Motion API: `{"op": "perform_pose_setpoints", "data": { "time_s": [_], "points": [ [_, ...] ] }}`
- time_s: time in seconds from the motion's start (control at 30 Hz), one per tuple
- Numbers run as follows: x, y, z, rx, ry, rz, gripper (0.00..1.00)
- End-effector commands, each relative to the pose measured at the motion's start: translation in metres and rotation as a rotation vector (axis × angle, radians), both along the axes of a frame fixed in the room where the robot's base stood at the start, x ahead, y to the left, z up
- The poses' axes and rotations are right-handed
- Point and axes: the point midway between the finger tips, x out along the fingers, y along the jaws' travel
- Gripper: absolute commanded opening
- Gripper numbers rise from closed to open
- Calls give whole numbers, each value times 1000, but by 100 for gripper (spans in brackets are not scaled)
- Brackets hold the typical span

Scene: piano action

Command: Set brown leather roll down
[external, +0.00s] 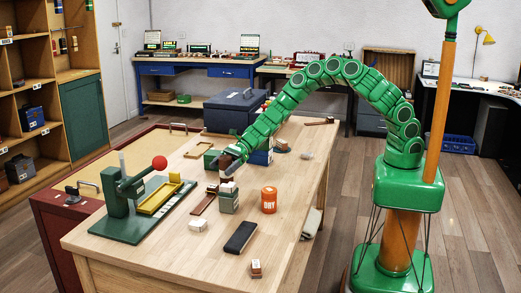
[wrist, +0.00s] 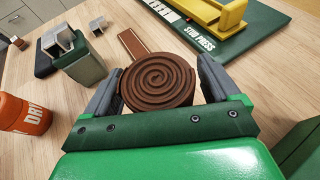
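The brown leather roll (wrist: 158,80) is a spiral coil that sits between the two fingers of my gripper (wrist: 155,88) in the wrist view. Both grey fingers lie against its sides, so the gripper is shut on it. In the external view, my gripper (external: 228,170) is above the wooden workbench, with the dark brown roll (external: 231,154) partly hidden at its tip. Whether the roll touches the bench cannot be told.
The green stud press (external: 140,205) with a red knob stands at the left of the workbench (external: 180,250). A grey-green block (external: 229,203), an orange tin (external: 269,200), a black bar (external: 240,237) and a brown strip (wrist: 137,44) lie near. Bare wood shows between them.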

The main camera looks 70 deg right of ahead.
Motion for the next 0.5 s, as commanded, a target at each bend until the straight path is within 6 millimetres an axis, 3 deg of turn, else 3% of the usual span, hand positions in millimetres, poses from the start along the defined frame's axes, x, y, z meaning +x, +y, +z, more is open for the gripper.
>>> {"op": "perform_pose_setpoints", "data": {
  "time_s": [0.33, 0.5],
  "points": [
    [0, -1, 3, 1, 0, 0, 89],
    [-6, -15, 11, 2, -2, -3, 89]
  ]
}}
